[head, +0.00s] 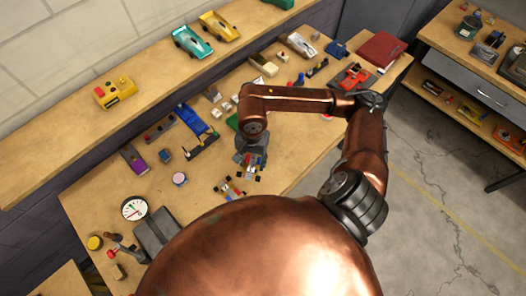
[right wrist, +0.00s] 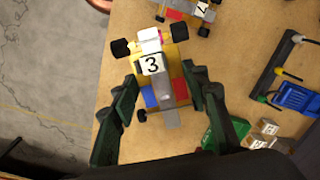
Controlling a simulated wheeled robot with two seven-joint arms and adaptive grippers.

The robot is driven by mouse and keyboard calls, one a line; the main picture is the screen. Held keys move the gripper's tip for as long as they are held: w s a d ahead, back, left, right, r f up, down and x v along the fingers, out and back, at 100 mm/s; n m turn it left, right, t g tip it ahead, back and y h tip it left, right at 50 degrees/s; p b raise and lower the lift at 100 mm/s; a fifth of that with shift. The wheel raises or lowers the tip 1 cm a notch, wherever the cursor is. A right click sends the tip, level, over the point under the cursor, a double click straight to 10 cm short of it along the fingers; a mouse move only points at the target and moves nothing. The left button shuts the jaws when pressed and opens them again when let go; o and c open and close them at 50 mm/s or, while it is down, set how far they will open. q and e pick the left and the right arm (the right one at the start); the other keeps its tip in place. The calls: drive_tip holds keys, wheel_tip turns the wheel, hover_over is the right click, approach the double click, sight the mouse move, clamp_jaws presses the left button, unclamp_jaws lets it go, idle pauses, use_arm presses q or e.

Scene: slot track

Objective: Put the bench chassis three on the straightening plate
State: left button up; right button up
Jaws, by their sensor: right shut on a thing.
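The chassis marked 3 (right wrist: 155,75) is yellow with red, blue and grey parts and black wheels. My right gripper (right wrist: 150,108) is shut on it, with one finger on each side. In the head view, my right gripper (head: 252,160) is over the table near its front edge, and the chassis (head: 257,173) is partly hidden under it. A dark grey flat slab (head: 158,233) lies at the front left of the table and may be the straightening plate; no label shows. My left gripper is out of view.
Another numbered chassis (head: 229,188) lies close to the held one. A dial gauge (head: 134,208), a purple car (head: 134,159) and a blue-and-black fixture (head: 197,125) are on the table (head: 95,195). Model cars line the back shelf. Bare wood shows between the gauge and the loose chassis.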

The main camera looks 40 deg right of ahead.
drive_tip(key=shift+s+d+m, duration=0.3)
drive_tip(key=shift+s+m, duration=0.6)
drive_tip(key=shift+m, duration=0.3)
drive_tip(key=shift+s+d+f+m+p, duration=0.2)
drive_tip(key=shift+s+m+p, duration=0.15)
drive_tip(key=shift+m, duration=0.45)
drive_tip(key=w+d+f+m+p, duration=0.1)
drive_tip(key=w+d+f, duration=0.1)
drive_tip(key=w+f, duration=0.1)
drive_tip(key=w+d+f+p, duration=0.1)
drive_tip(key=w+d+f, duration=0.2)
drive_tip(key=w+d+f+m, duration=0.1)
drive_tip(key=w+d+f, duration=0.2)
drive_tip(key=shift+w+f+m+p, duration=0.1)
drive_tip(key=shift+m+p, duration=0.2)
drive_tip(key=shift+p, duration=0.1)
drive_tip(key=shift+w+d+f, duration=0.2)
drive_tip(key=shift+f, duration=0.55)
wheel_tip(320, 180, down, 2)
drive_tip(key=shift+w+f+p, duration=0.1)
drive_tip(key=shift+p, duration=0.45)
drive_tip(key=shift+d+f, duration=0.1)
drive_tip(key=shift+f, duration=0.2)
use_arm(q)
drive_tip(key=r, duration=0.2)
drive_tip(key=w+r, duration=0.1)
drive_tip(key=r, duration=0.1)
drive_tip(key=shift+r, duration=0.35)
use_arm(e)
drive_tip(key=o, duration=1.2)
